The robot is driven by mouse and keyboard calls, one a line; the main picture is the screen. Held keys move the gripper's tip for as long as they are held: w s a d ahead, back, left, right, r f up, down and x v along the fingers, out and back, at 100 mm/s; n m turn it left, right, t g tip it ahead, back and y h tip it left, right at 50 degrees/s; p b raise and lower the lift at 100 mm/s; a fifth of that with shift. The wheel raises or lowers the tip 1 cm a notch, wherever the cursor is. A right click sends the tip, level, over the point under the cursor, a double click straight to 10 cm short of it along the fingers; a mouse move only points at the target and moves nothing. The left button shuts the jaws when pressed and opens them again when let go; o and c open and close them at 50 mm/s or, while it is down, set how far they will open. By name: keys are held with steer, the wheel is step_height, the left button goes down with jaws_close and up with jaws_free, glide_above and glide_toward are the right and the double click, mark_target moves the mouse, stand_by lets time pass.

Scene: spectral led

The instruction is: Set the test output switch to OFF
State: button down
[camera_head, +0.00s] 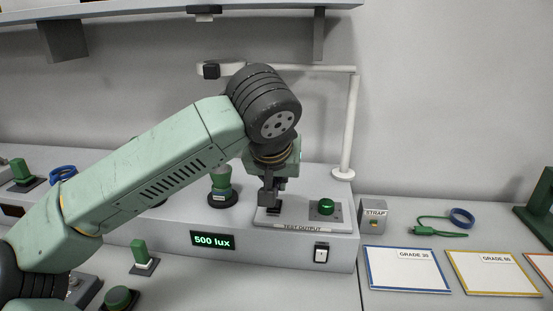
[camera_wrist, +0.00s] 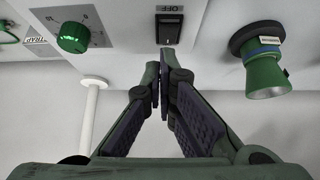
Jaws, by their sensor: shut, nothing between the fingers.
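The test output switch (camera_wrist: 169,28) is a black rocker in the wrist view, with an "OFF" label (camera_wrist: 169,8) printed upside down at its upper edge. Which way the rocker is tipped is not clear. In the head view the switch is mostly hidden behind my gripper (camera_head: 271,206), above the panel marked "TEST OUTPUT" (camera_head: 303,228). In the wrist view my gripper (camera_wrist: 165,55) is shut and empty. Its fingertips are just at the lower edge of the switch; whether they touch it I cannot tell.
A green knob (camera_head: 326,206) sits right of the switch on the panel. A green lamp-like part (camera_head: 221,186) stands to the left. A second rocker (camera_head: 321,253) is on the box's front, near a "500 lux" display (camera_head: 212,241). A white post (camera_head: 349,130) rises behind.

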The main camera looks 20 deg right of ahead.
mark_target(278, 205)
steer(key=shift+s+a+f, duration=0.1)
steer(key=shift+s+f, duration=0.05)
steer(key=shift+f, duration=0.9)
steer(key=b, duration=0.1)
steer(key=f+b, duration=0.1)
steer(key=b, duration=0.1)
steer(key=shift+s+a+f+t, duration=0.15)
steer(key=shift+f+t, duration=0.1)
steer(key=shift+t, duration=0.15)
steer(key=b, duration=0.2)
steer(key=t+b, duration=0.1)
steer(key=b, duration=0.2)
steer(key=shift+s+f+h, duration=0.25)
steer(key=shift+f+h, duration=0.1)
steer(key=shift+h, duration=0.05)
steer(key=shift+s+a+t+b, duration=0.15)
steer(key=shift+t+b, duration=0.45)
steer(key=shift+b, duration=0.65)
steer(key=shift+r+t+h+b, duration=0.1)
steer(key=shift+t+h+b, duration=0.2)
steer(key=shift+b, duration=0.25)
steer(key=shift+s+r, duration=0.1)
steer(key=shift+r, duration=0.1)
